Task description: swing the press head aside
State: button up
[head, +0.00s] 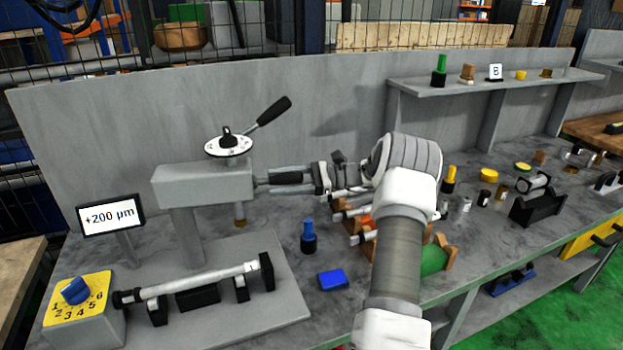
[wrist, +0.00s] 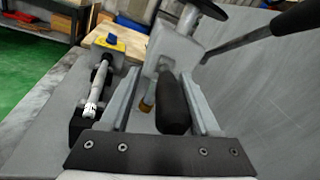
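The press head (head: 203,183) is a grey block on a column, with a white dial (head: 229,145) and a black-gripped lever (head: 268,113) on top. A brass tip (head: 239,217) hangs under its right end. A black handle (wrist: 172,105) sticks out from the head toward my gripper (head: 272,182). In the wrist view my gripper's fingers (wrist: 160,75) are apart on either side of this handle. A gap shows at the left finger; the handle lies close to the right finger, and I cannot tell if they touch. The press head (wrist: 175,52) is just beyond the fingertips.
A shaft (head: 195,282) lies on supports below the head. A yellow knob box (head: 80,308) and a +200 µm sign (head: 111,215) stand left. A blue-topped peg (head: 308,237) and blue block (head: 332,279) stand near my arm. A grey back wall (head: 100,130) rises behind.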

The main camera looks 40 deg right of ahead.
jog(key=v, duration=1.6)
